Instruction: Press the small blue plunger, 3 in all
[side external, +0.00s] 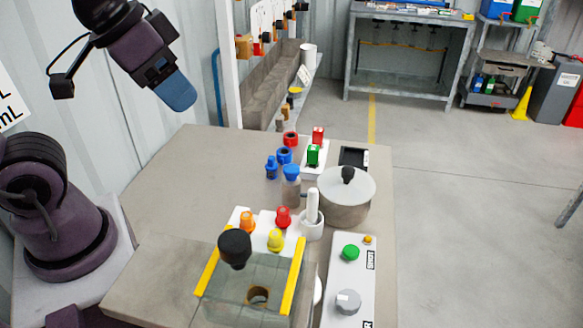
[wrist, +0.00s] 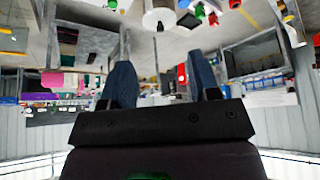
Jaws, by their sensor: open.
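Several blue-topped things stand near the middle of the table in the side external view: a small narrow blue piece (side external: 271,167), a wider blue ring-like piece (side external: 284,155) behind it, and a jar with a blue cap (side external: 291,171) to their right. I cannot tell for sure which is the small blue plunger. My gripper (side external: 178,95) is high above the table's left side, well away from them and touching nothing. In the wrist view my gripper (wrist: 163,82) shows two blue fingers apart with nothing between them.
Nearby on the table (side external: 190,180) are a lidded grey pot (side external: 346,197), a mortar with pestle (side external: 312,215), a clear box with yellow edges (side external: 250,275), orange, red and yellow knobs, and a control panel (side external: 349,280). The table's left part is clear.

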